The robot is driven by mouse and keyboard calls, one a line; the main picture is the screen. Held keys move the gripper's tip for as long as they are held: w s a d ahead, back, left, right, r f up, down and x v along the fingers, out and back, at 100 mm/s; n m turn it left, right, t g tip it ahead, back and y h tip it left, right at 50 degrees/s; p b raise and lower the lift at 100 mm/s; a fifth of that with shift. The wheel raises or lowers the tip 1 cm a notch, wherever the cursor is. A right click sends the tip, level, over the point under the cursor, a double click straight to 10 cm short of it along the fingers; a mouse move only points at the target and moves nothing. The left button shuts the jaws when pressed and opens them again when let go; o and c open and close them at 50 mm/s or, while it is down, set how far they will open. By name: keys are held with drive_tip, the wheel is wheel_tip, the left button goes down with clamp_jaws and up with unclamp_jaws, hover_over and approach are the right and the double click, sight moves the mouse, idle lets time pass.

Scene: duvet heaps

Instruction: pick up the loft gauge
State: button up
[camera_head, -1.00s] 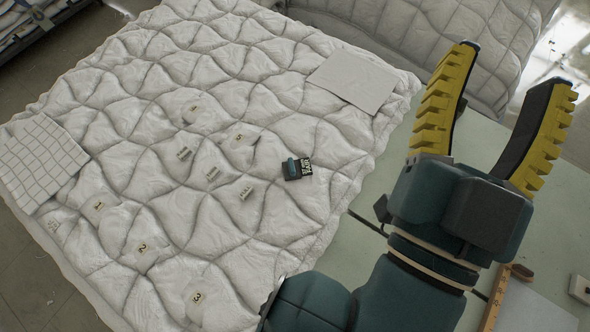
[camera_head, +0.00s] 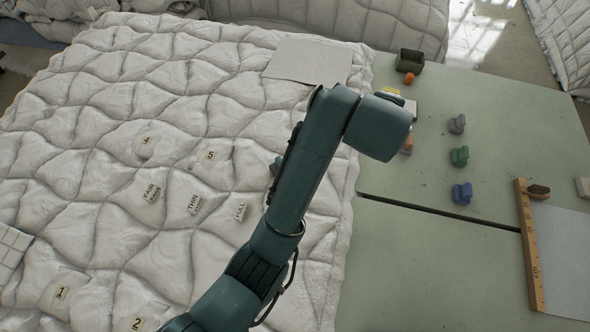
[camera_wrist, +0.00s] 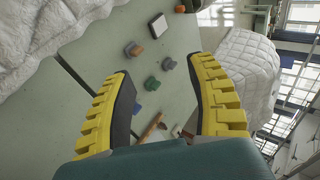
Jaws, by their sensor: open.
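In the head view, a small teal piece (camera_head: 275,167) shows on the quilted duvet (camera_head: 90,150), at the left edge of my arm. It appears to be part of the dark, teal-topped item seen there earlier, which may be the loft gauge; my arm hides the rest. My gripper (camera_wrist: 160,72) is open and empty in the wrist view, its yellow-backed fingers wide apart over the green table. In the head view its fingers are hidden behind my arm. The wrist view does not show the teal item.
Labels such as the FULL tag (camera_head: 240,211) lie on the duvet, with a grey sheet (camera_head: 310,62) at its far edge. The green table (camera_head: 430,260) holds a dark box (camera_head: 410,60), a green knobbed piece (camera_head: 459,156), a blue one (camera_head: 462,193) and a wooden ruler (camera_head: 530,250).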

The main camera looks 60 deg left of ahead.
drive_tip(key=s+a+f+m+g+h+b, duration=0.1)
drive_tip(key=s+a+f+g+b, duration=0.1)
drive_tip(key=s+a+f, duration=0.3)
drive_tip(key=s+a+f+m+g+b, duration=0.1)
drive_tip(key=a+f+m+g, duration=0.15)
drive_tip(key=f, duration=0.45)
drive_tip(key=s+a+f+m+g+h+b, duration=0.1)
drive_tip(key=s+a+f+b, duration=0.1)
drive_tip(key=s+a+f, duration=0.25)
drive_tip(key=m+g+h+b, duration=0.2)
drive_tip(key=m+g, duration=0.1)
approach(282, 164)
wheel_tip(282, 164, down, 6)
drive_tip(key=shift+a+f+b, duration=0.1)
drive_tip(key=shift+a+b, duration=0.05)
drive_tip(key=shift+b, duration=0.8)
drive_tip(key=f+b, duration=0.1)
drive_tip(key=f, duration=0.1)
drive_tip(key=a+f, duration=0.1)
drive_tip(key=f, duration=0.2)
drive_tip(key=shift+s+a+f+b, duration=0.15)
drive_tip(key=shift+f+b, duration=0.15)
drive_tip(key=shift+b, duration=0.05)
